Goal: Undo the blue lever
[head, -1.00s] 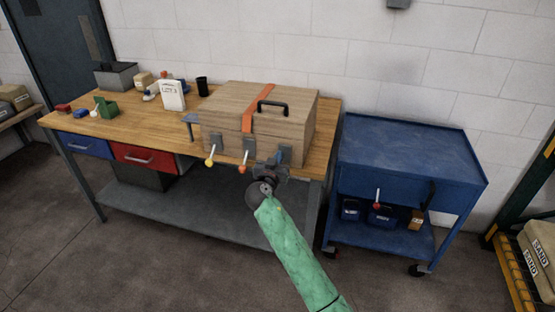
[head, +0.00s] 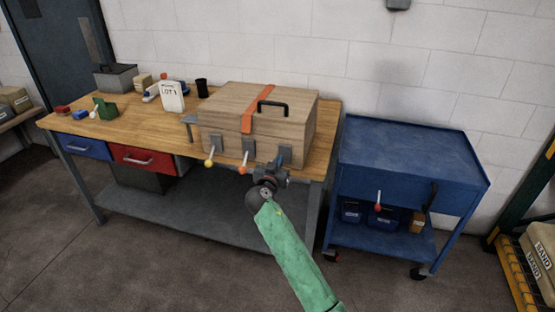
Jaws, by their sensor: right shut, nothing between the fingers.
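A wooden box (head: 225,131) with a black top handle and an orange strap stands on the workbench. Its front carries a lever with a yellow knob (head: 209,163) at the left, one with an orange-red knob (head: 244,170) in the middle, and a grey latch plate (head: 286,153) at the right. The blue lever (head: 278,162) is at this right plate and is mostly hidden by my right gripper; its exact angle is unclear. My right gripper (head: 277,167) is shut and empty, just in front of and below that plate; I cannot tell whether it touches the lever. My left gripper is out of view.
The wooden workbench (head: 140,125) holds a white LOT sign (head: 172,96), a black cup (head: 201,88) and small items left of the box. A blue cart (head: 410,150) with a red-knobbed lever stands close on the right. Floor in front is free.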

